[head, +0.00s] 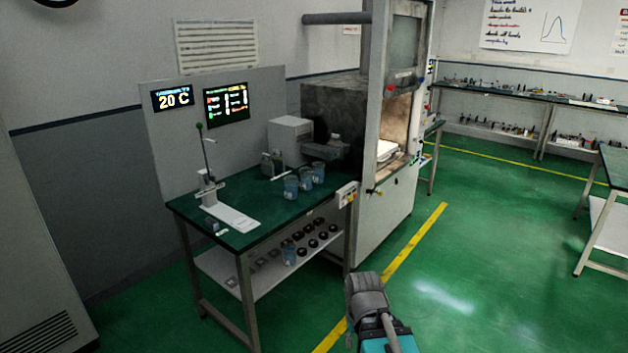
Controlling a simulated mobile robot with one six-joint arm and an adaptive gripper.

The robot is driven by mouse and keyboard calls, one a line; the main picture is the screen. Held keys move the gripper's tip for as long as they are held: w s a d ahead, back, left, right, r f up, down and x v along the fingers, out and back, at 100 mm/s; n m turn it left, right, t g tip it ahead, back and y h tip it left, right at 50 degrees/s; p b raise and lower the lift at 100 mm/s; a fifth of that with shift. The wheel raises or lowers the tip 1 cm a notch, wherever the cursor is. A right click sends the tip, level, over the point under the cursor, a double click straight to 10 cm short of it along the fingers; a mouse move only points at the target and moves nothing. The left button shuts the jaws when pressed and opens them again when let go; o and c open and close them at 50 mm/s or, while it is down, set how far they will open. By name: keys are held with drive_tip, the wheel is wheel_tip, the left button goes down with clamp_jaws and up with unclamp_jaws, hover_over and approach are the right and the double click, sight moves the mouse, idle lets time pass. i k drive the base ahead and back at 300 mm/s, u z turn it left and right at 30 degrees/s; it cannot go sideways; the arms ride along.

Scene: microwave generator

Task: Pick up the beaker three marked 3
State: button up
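Three small bluish transparent beakers stand upright in a group near the front right of the green-topped table (255,236). One is the left beaker (291,188), one the middle beaker (306,179), and one the right beaker (318,172). Another bluish beaker (289,255) stands on the table's lower shelf. The number marks are too small to read, so I cannot tell which is beaker three. A grey and teal part of my own arm shows at the bottom centre, well apart from the beakers. No gripper fingers can be made out.
A stand with a lever (208,190) is on the table's left. A grey boxy device (290,137) stands behind the beakers. A tall cabinet (388,205) with an open chamber adjoins the table's right. Several dark round items lie on the lower shelf. Green floor is clear to the right.

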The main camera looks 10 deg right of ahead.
sight(291, 188)
drive_tip(key=z, duration=0.05)
drive_tip(key=i, duration=1)
drive_tip(key=u, duration=0.05)
